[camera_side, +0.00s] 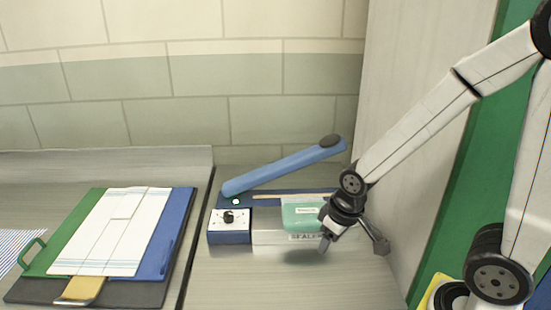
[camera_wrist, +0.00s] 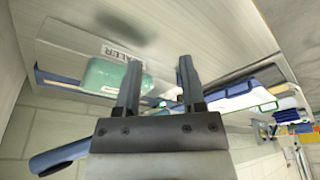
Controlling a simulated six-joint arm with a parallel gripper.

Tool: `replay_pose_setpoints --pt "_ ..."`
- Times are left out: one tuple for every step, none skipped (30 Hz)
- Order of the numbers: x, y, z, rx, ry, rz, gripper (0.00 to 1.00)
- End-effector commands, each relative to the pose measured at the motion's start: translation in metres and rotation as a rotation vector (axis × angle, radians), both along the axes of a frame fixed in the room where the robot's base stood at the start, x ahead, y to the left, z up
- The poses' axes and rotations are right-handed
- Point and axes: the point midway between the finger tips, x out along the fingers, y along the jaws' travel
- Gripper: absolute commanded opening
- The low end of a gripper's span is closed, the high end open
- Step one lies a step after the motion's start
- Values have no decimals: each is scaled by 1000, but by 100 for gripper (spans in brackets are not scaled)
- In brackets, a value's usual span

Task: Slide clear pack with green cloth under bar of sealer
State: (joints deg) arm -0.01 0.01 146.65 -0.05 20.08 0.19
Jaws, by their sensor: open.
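The sealer (camera_side: 229,239) stands on the counter, a blue box with a dial at its left end. Its blue bar (camera_side: 280,170) is raised, slanting up to a dark knob at the right. The pack with green cloth (camera_side: 300,216) rests at the sealer's front deck, below the raised bar. Whether its edge reaches the sealing strip I cannot tell. My gripper (camera_side: 353,246) is open at the right end of the pack, with fingers pointing down. In the wrist view, the pack (camera_wrist: 108,74) lies left of my open fingers (camera_wrist: 160,62), partly behind one.
A folding board (camera_side: 180,228) with green, blue and dark panels lies left, with a white striped cloth (camera_side: 120,230) on it. A pale wall panel (camera_side: 415,120) stands close at the right. The counter in front of the sealer (camera_side: 265,285) is clear.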

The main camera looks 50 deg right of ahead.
Motion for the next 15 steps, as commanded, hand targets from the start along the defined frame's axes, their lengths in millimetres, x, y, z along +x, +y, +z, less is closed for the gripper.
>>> replay_pose_setpoints --pt "0 0 0 0 0 -3 33" --pt "1 0 0 1 1 -7 24" --pt "1 0 1 0 2 -14 11" --pt "2 0 1 1 2 -22 1" --pt "2 0 1 2 3 -30 0" --pt "3 0 2 3 4 -46 0" --pt "4 0 2 2 5 -58 0" --pt "5 0 2 3 7 -73 0" --pt "6 0 3 3 9 -97 0" --pt "7 0 4 4 10 -115 0" --pt "8 0 4 4 12 -137 0" --pt "10 0 5 5 13 -167 0" --pt "11 0 6 4 13 -191 0" --pt "12 0 7 4 14 -216 0" --pt "14 0 8 2 16 -250 0"
